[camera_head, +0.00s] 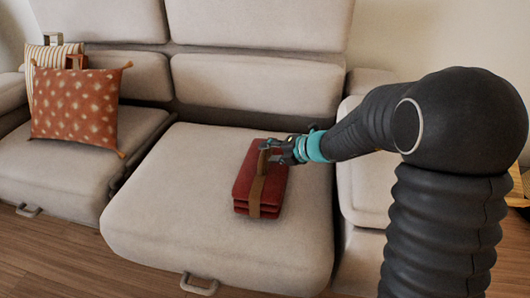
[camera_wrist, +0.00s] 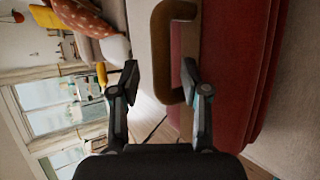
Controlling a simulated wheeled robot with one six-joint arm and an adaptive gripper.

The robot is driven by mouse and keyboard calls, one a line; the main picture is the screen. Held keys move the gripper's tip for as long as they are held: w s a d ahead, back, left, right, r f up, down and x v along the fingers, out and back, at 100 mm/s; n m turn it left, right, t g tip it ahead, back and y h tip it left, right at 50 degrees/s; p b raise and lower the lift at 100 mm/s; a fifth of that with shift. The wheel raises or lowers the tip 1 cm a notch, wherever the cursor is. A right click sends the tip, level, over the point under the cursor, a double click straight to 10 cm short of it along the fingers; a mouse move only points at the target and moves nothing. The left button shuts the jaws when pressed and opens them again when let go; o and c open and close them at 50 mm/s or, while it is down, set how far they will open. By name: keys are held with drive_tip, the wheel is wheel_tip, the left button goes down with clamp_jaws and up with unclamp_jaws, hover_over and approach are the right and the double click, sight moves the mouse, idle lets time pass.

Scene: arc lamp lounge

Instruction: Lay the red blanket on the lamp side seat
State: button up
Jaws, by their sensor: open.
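The red blanket (camera_head: 264,186) is folded in a stack and bound by a brown strap with a handle (camera_head: 263,158). It lies on the right part of the seat cushion (camera_head: 165,215) in the head view. In the wrist view the red blanket (camera_wrist: 232,75) fills the right side, and its brown handle (camera_wrist: 162,55) stands out beyond my fingertips. My gripper (camera_head: 280,151) is at the far end of the blanket, close to the handle. In the wrist view my gripper (camera_wrist: 160,82) is open, with one finger on each side of the handle's lower end. Contact with the handle cannot be told.
An orange patterned cushion (camera_head: 78,108) and a striped cushion (camera_head: 50,58) rest on the left seat (camera_head: 60,165). Grey backrests (camera_head: 258,85) stand behind. The sofa armrest (camera_head: 362,165) is at right. The left part of the middle seat is clear.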

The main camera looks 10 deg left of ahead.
drive_tip(key=p+v, duration=0.1)
drive_tip(key=v, duration=0.8)
drive_tip(key=s+d+r+n+g+h, duration=0.1)
drive_tip(key=s+d+r+n+h, duration=0.15)
drive_tip(key=s+n, duration=0.75)
drive_tip(key=s+d+r+n+g+h, duration=0.1)
drive_tip(key=s+d+r+n+h, duration=0.15)
drive_tip(key=s+n, duration=0.65)
drive_tip(key=s+d+n+h, duration=0.2)
drive_tip(key=s+d+n, duration=0.3)
drive_tip(key=n, duration=0.5)
drive_tip(key=s+d+n+t+h, duration=0.1)
drive_tip(key=s+d+n+h, duration=0.2)
drive_tip(key=n, duration=0.7)
drive_tip(key=s+d, duration=0.2)
drive_tip(key=shift+d+t, duration=0.3)
drive_tip(key=shift+d, duration=0.1)
